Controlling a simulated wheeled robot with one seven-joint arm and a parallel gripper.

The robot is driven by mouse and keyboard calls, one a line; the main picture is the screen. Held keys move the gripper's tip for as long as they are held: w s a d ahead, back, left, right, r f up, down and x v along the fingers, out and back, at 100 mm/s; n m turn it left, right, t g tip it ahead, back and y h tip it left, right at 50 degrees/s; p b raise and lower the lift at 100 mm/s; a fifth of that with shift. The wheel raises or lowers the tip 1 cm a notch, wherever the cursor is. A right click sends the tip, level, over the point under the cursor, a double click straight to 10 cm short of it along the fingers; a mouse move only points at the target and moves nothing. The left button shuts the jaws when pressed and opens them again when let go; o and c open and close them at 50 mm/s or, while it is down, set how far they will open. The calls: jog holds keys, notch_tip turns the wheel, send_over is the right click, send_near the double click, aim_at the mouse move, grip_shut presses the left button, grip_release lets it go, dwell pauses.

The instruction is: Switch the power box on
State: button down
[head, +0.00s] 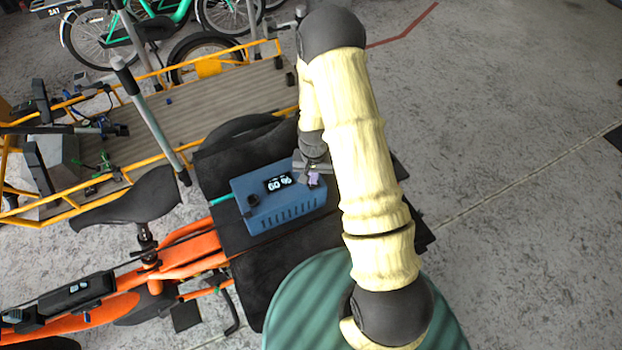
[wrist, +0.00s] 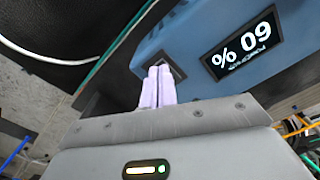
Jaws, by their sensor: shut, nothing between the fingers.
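The blue power box (head: 277,197) sits on the black cargo deck of the orange bike. Its small dark screen (head: 278,182) is lit and also shows in the wrist view (wrist: 242,45) with a percent figure. A black knob (head: 253,199) stands at the box's left end. My gripper (head: 314,180) is at the box's right end, with its pale fingers close against it. In the wrist view the fingers (wrist: 158,75) are together and empty, their tips at a dark recess (wrist: 160,65) in the blue face. I cannot tell whether the tips touch it.
The black deck (head: 222,172) surrounds the box. The orange bike (head: 190,250) with its black saddle (head: 125,200) is to the left. A yellow-framed cargo bike (head: 190,112) lies behind. A round green surface (head: 300,310) is in front. Open concrete floor is on the right.

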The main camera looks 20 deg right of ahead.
jog(key=shift+r+p, duration=2.6)
jog(key=shift+r, duration=0.8)
jog(key=s+r+n+t, duration=0.1)
jog(key=s+r+n, duration=0.1)
jog(key=s+r, duration=0.5)
jog(key=s+r+n+t, duration=0.1)
jog(key=s+r, duration=0.6)
jog(key=r, duration=0.9)
jog(key=shift+s+r+n+t, duration=0.2)
jog(key=shift+n+t, duration=0.1)
jog(key=shift+n, duration=0.1)
jog(key=shift+a, duration=0.15)
